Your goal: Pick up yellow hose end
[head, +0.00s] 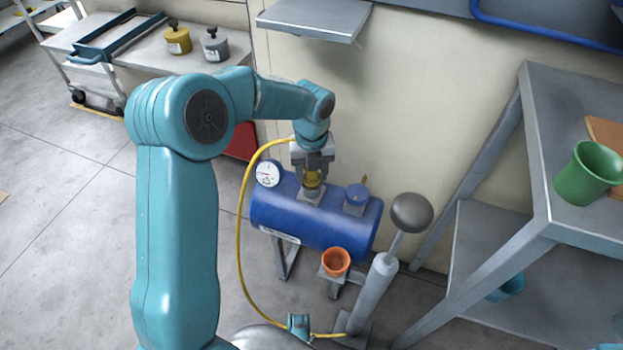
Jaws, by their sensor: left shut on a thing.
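The yellow hose (240,230) runs in a long curve from my left gripper down the left side of the blue tank (290,222) to the floor in front. My left gripper (312,177) points down over the top of the tank and is shut on the yellow hose end (312,181). The hose end is upright, just above a grey fitting on the tank; whether it touches the fitting is not clear. The jaws partly hide it.
An orange cup (335,262) and a grey post with a dark round knob (411,212) stand in front. A grey shelf with a green cup (588,173) is at right. Floor at left is clear.

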